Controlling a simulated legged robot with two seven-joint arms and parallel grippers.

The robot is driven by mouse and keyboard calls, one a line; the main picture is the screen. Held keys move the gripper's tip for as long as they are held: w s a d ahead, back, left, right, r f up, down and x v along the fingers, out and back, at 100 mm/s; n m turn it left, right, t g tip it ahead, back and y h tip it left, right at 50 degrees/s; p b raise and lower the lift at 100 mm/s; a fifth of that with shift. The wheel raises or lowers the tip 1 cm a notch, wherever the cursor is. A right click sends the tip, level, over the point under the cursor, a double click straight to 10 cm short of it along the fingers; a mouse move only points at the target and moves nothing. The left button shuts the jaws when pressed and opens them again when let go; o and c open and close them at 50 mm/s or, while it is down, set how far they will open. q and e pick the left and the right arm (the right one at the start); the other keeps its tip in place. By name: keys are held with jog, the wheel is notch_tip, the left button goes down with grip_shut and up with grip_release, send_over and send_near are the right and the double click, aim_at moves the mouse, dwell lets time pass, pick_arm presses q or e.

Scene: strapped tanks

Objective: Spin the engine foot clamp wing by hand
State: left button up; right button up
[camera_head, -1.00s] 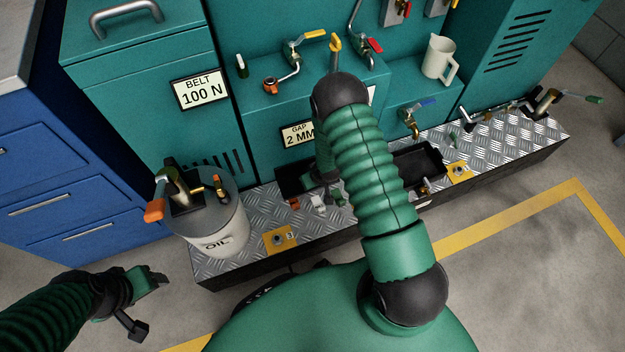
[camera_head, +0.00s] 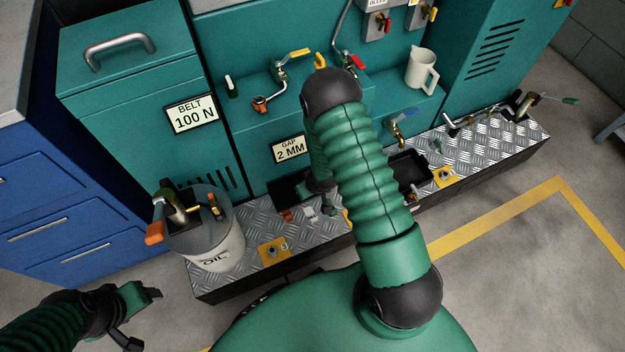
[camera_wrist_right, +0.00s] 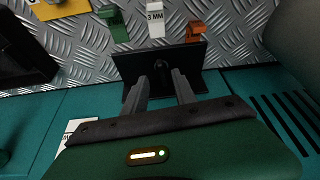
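I cannot single out the clamp wing for certain. Yellow plates with small bolt-like fittings lie on the tread-plate ledge: one at the left (camera_head: 274,250), one at the right (camera_head: 447,178). Another yellow plate (camera_wrist_right: 62,9) sits at the top left of the wrist view. My right gripper (camera_wrist_right: 168,70) shows in the wrist view with its fingers apart, over a black tray (camera_wrist_right: 132,64); I cannot tell what the dark shape between the tips is. In the head view my right arm mostly hides it. My left gripper (camera_head: 142,322) is open and empty above the floor at lower left.
An oil bucket (camera_head: 219,254) stands at the ledge's left end. Green, white and orange tags (camera_wrist_right: 155,20) stand beside the black tray. A second black tray (camera_head: 408,172), a tap (camera_head: 397,130) and a jug (camera_head: 422,68) are right of my arm. Open floor lies at right.

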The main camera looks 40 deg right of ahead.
jog(key=p+v, duration=0.3)
jog(key=v, duration=0.6)
jog(key=shift+r, duration=0.15)
